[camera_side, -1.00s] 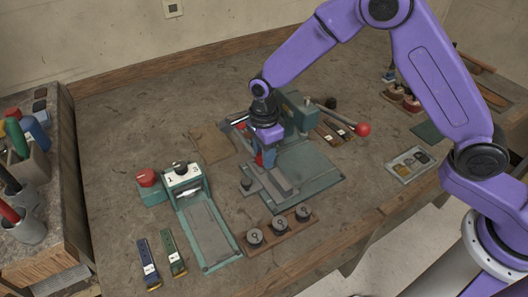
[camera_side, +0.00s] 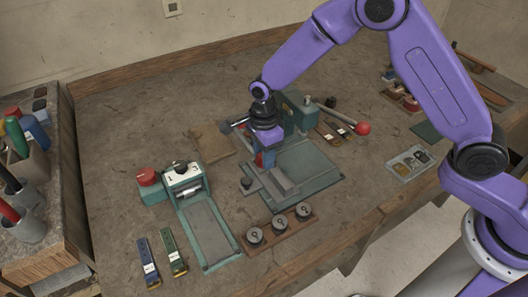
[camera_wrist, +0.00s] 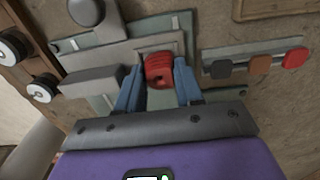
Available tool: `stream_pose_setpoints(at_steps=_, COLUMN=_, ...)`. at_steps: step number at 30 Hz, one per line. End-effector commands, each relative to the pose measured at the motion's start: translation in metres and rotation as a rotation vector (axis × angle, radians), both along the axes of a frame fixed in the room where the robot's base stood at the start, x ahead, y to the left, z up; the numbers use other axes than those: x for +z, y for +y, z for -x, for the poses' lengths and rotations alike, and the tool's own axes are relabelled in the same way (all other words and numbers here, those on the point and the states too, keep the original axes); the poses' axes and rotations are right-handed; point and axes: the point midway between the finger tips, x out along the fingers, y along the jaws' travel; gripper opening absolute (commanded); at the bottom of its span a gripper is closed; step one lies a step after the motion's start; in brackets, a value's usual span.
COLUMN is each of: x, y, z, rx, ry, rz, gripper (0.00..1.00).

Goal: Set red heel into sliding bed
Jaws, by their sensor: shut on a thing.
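The red heel (camera_wrist: 158,70) is between the two blue fingers of my gripper (camera_wrist: 159,92) in the wrist view. My gripper is shut on it. In the side view my gripper (camera_side: 265,160) points down over the teal machine base, and only a small red patch of the heel (camera_side: 258,160) shows. The sliding bed, a grey piece on the teal base (camera_side: 318,175), lies right below and beside the fingers (camera_side: 280,184). In the wrist view the heel overlaps a grey-beige frame; I cannot tell whether it touches or sits inside it.
A red-knobbed lever (camera_side: 362,129) stands right of the machine. A wooden rack with round grey pieces (camera_side: 278,224) lies in front. A second teal machine (camera_side: 208,230) with a red knob stands at left. In the wrist view a bar (camera_wrist: 250,52) carries grey, brown and red pieces.

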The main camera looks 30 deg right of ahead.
Motion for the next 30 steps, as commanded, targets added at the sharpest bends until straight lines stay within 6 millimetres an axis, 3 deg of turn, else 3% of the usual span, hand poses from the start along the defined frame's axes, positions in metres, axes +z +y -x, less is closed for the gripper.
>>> stream_pose_setpoints(at_steps=2, x=-0.002, y=0.0, z=0.0, rx=0.0, ry=0.0, rz=0.0, gripper=0.07)
stream_pose_setpoints(at_steps=3, x=-0.002, y=0.0, z=0.0, rx=0.0, ry=0.0, rz=0.0, gripper=0.42)
stream_pose_setpoints(at_steps=4, x=-0.001, y=0.0, z=0.0, rx=0.0, ry=0.0, rz=0.0, gripper=0.47)
stream_pose_setpoints(at_steps=14, x=0.001, y=0.0, z=0.0, rx=0.0, ry=0.0, rz=0.0, gripper=0.47)
stream_pose_setpoints(at_steps=30, x=0.037, y=0.0, z=0.0, rx=0.0, ry=-0.001, rz=-0.001, gripper=0.47)
